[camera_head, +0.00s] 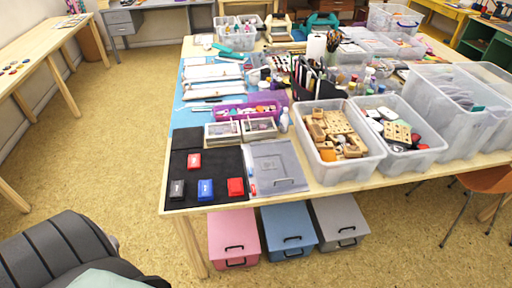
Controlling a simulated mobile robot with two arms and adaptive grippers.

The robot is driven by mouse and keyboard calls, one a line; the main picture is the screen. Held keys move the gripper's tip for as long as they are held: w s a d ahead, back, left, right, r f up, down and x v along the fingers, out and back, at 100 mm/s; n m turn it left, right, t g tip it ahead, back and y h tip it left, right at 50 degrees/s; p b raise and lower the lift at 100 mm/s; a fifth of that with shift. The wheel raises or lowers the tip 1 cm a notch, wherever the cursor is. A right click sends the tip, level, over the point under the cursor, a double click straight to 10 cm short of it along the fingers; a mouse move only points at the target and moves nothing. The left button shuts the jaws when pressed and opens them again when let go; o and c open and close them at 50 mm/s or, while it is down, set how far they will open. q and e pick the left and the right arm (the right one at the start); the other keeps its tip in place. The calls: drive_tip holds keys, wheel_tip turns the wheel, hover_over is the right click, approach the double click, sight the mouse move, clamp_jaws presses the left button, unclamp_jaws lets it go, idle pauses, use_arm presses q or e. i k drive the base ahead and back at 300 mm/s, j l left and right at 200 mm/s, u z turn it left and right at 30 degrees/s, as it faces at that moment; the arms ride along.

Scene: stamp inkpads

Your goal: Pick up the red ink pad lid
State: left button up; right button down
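Two small red blocks lie on the black mat (218,162) at the near left corner of the table. One red block (194,160) lies by itself towards the back of the mat. The other red block (235,186) is at the front right of the mat, in a row with a blue ink pad (205,189) and a black ink pad (177,189). They are too small to tell which red block is the lid. Neither of my grippers shows.
A grey clipboard-like tray (291,176) lies right of the mat. Clear bins of wooden stamps (370,170) and supplies (433,160) stand further right. A purple tray (222,115) and two small boxes are behind. Pink, blue and grey drawers sit under the table.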

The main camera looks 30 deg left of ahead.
sight(194, 160)
drive_tip(key=j+z, duration=0.5)
drive_tip(key=k+j+z, duration=0.15)
drive_tip(key=j+z, duration=0.35)
drive_tip(key=k+j+z, duration=0.15)
drive_tip(key=j+z, duration=0.2)
drive_tip(key=z, duration=0.15)
